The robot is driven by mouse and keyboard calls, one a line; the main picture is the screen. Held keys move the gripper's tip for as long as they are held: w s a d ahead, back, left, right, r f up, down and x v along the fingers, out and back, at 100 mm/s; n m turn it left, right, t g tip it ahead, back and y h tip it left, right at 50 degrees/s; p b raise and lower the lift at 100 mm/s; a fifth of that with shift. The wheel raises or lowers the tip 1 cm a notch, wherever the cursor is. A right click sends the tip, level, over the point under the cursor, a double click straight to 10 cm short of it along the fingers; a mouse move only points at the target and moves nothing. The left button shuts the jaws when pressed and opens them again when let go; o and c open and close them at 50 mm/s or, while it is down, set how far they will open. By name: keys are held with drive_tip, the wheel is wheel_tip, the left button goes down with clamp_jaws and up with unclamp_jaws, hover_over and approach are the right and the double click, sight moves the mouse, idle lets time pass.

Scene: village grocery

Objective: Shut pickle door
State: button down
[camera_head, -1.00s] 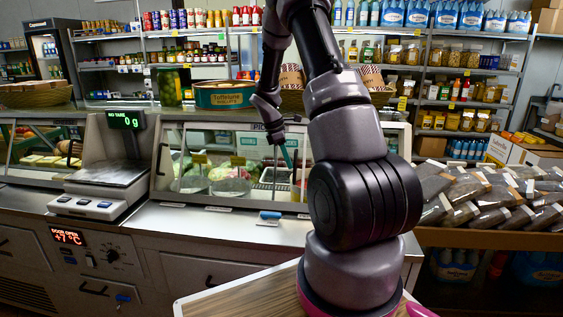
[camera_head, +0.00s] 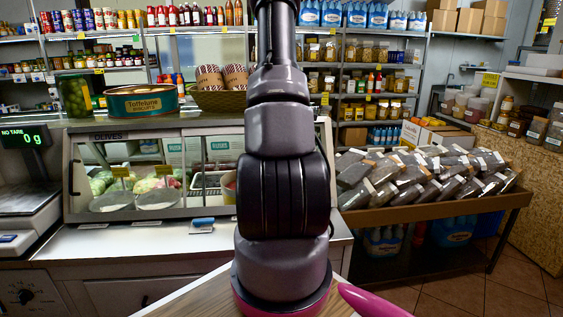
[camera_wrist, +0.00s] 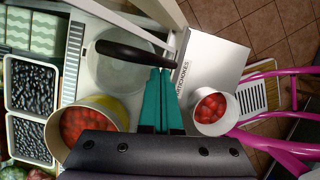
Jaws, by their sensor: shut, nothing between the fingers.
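The glass-fronted counter case (camera_head: 150,170) stands behind my arm in the head view, with an "OLIVES" label on its top rail. No pickle label is readable now, and my arm covers the right part of the case, so I cannot tell how the pickle door stands. My gripper shows in the wrist view (camera_wrist: 160,100), its teal fingers together and empty. A dark curved handle (camera_wrist: 135,53) lies just beyond the fingertips; I cannot tell if they touch. My gripper is hidden in the head view.
In the wrist view, a yellow-rimmed pot (camera_wrist: 97,108) and a white pot (camera_wrist: 212,128), both with red contents, flank my fingers. A white "ARTICHOKES" box or panel (camera_wrist: 212,65) is beyond.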

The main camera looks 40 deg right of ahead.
drive_tip(key=shift+s+d, duration=0.6)
drive_tip(key=shift+d, duration=0.3)
drive_tip(key=shift+s+d, duration=0.55)
drive_tip(key=shift+d, duration=0.3)
drive_tip(key=shift+r, duration=0.1)
drive_tip(key=w+a+r, duration=0.3)
drive_tip(key=a+r, duration=0.4)
drive_tip(key=r, duration=0.2)
drive_tip(key=shift+r, duration=0.35)
drive_tip(key=shift+w+a, duration=0.1)
drive_tip(key=shift+w, duration=0.05)
